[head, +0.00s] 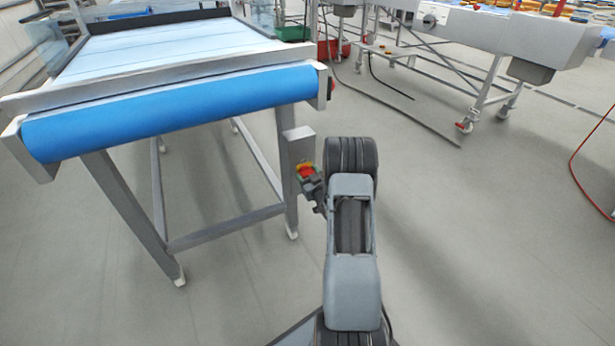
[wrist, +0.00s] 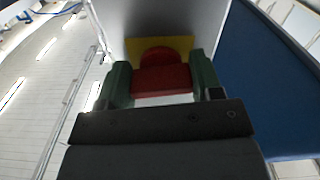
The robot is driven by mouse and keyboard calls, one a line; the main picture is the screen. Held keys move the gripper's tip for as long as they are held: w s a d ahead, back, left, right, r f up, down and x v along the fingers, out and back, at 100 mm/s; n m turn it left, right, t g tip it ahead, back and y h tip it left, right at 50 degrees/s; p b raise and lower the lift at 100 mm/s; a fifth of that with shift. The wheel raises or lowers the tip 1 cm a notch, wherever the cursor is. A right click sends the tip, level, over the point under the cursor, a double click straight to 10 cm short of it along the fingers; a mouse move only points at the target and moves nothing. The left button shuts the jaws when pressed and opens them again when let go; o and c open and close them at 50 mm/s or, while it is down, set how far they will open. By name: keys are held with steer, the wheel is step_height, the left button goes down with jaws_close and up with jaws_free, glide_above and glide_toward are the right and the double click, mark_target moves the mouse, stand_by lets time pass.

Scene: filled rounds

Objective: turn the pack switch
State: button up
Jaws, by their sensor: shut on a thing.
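The pack switch is a red knob on a yellow plate, fixed to a grey box (head: 298,143) on the conveyor's leg. In the wrist view the red knob (wrist: 162,79) stands between the two green fingers of my gripper (wrist: 161,82), with the yellow plate (wrist: 133,47) behind it. My gripper is shut on the red knob. In the head view the red knob (head: 306,171) shows beside my arm, and my gripper (head: 312,182) is at it, partly hidden.
A conveyor with a blue end roller (head: 170,115) stands at the left, on metal legs. Another machine on wheeled legs (head: 480,95) is at the back right, with a red bin (head: 335,50) on the floor. A red hose (head: 580,170) lies at the far right.

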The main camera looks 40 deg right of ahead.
steer(key=shift+m, duration=0.7)
steer(key=o, duration=0.9)
steer(key=shift+s, duration=0.1)
steer(key=s+p, duration=0.1)
steer(key=s, duration=0.3)
steer(key=s+a+p, duration=0.1)
steer(key=s, duration=0.4)
steer(key=s+a+p, duration=0.1)
steer(key=s, duration=0.3)
steer(key=shift+s, duration=0.25)
